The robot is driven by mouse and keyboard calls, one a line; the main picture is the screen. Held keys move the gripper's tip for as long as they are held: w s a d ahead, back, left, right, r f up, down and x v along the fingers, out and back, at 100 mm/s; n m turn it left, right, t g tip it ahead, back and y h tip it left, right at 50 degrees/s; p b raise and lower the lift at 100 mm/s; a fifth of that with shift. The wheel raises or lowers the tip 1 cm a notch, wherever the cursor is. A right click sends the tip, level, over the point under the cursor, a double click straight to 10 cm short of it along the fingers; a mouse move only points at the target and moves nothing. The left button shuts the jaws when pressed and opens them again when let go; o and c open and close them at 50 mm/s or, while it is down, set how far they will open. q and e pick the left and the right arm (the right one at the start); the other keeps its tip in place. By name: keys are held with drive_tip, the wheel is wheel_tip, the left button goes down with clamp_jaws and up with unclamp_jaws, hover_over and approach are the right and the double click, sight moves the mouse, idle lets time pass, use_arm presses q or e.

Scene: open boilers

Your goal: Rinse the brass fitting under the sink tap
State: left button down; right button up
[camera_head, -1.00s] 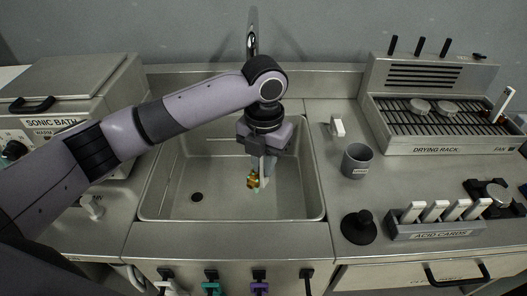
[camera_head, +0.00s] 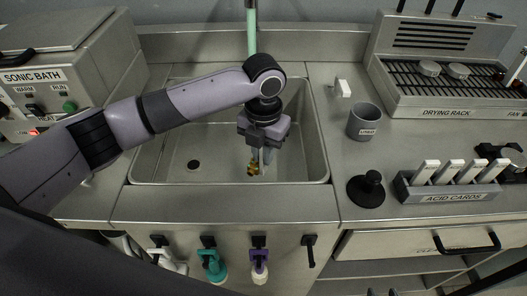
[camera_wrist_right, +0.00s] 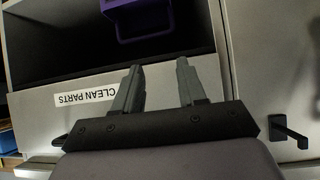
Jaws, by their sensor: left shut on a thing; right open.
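The brass fitting (camera_head: 253,169) is small and gold-coloured. My left gripper (camera_head: 263,161) points down over the sink (camera_head: 217,160), shut on the fitting, holding it toward the front of the basin. Pale fingers partly cover the fitting. Behind my left arm, a pale green vertical column (camera_head: 251,32) looks like water from the tap; its lower part is hidden by the arm. The tap's top is cut off by the picture edge. My right gripper (camera_wrist_right: 159,67) is open and empty in the right wrist view, in front of a compartment labelled CLEAN PARTS (camera_wrist_right: 85,97).
A grey cup (camera_head: 364,122), a black-knobbed object (camera_head: 367,189) and the acid cards holder (camera_head: 450,190) stand right of the sink. The drying rack (camera_head: 440,107) is behind them. The sonic bath (camera_head: 50,85) is at left. A purple container (camera_wrist_right: 150,18) shows in the right wrist view.

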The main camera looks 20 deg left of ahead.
use_arm(q)
drive_tip(key=shift+w+a+f, duration=0.1)
drive_tip(key=shift+w+a, duration=0.05)
drive_tip(key=shift+w, duration=0.35)
drive_tip(key=shift+w+a+f, duration=0.1)
drive_tip(key=shift+w, duration=0.35)
drive_tip(key=shift+w+a+f+b, duration=0.2)
drive_tip(key=shift+w+b, duration=0.25)
drive_tip(key=shift+w, duration=0.3)
drive_tip(key=shift+w+a+f+b, duration=0.15)
drive_tip(key=shift+w+a+b, duration=0.1)
drive_tip(key=shift+w+b, duration=0.4)
drive_tip(key=shift+w+a+f+b, duration=0.2)
drive_tip(key=shift+w+b, duration=0.1)
drive_tip(key=shift+w, duration=0.55)
idle(2.2)
drive_tip(key=s+p, duration=0.2)
drive_tip(key=s+d+p, duration=0.1)
drive_tip(key=s+p, duration=0.1)
drive_tip(key=p, duration=0.1)
drive_tip(key=s+p, duration=0.2)
drive_tip(key=shift+s+d+r, duration=0.1)
drive_tip(key=shift+d+r, duration=0.05)
drive_tip(key=shift+d, duration=0.25)
drive_tip(key=shift+s+d+p, duration=0.15)
drive_tip(key=shift+s+p, duration=0.35)
drive_tip(key=shift+p, duration=0.05)
drive_tip(key=shift+r, duration=5.85)
